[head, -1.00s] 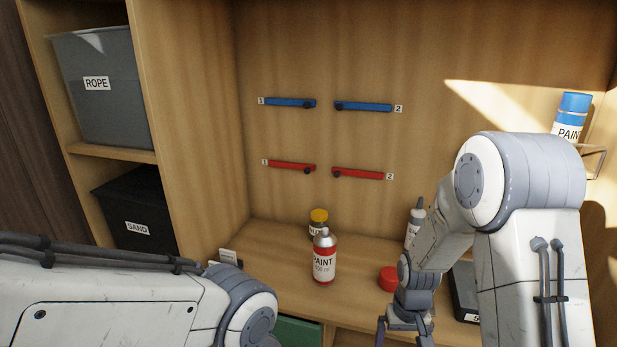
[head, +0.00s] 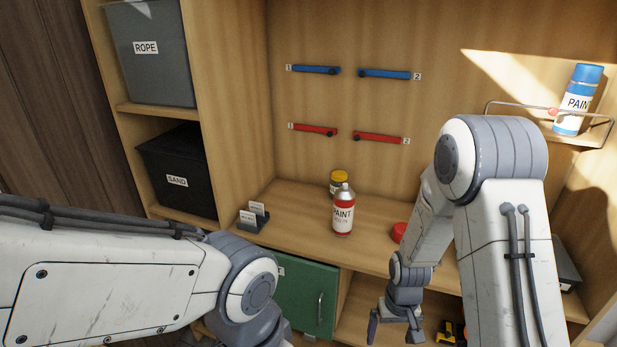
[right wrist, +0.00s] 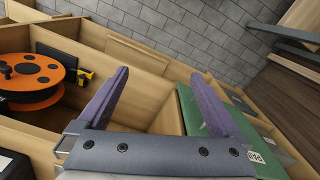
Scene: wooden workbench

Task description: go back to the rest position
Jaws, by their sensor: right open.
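My right gripper (head: 396,328) hangs low in front of the bench in the head view, pointing down, with its fingers apart. In the right wrist view its two purple-grey fingers (right wrist: 165,105) are spread with nothing between them. My left arm comes in from the left of the head view, and its gripper is out of sight below the frame.
A red paint can (head: 343,215), a yellow-capped jar (head: 339,180) and a red lid (head: 399,232) are on the bench. A blue paint can (head: 577,100) stands on a wire-railed shelf. A green door (head: 306,293) is below. An orange reel (right wrist: 37,77) lies in a compartment.

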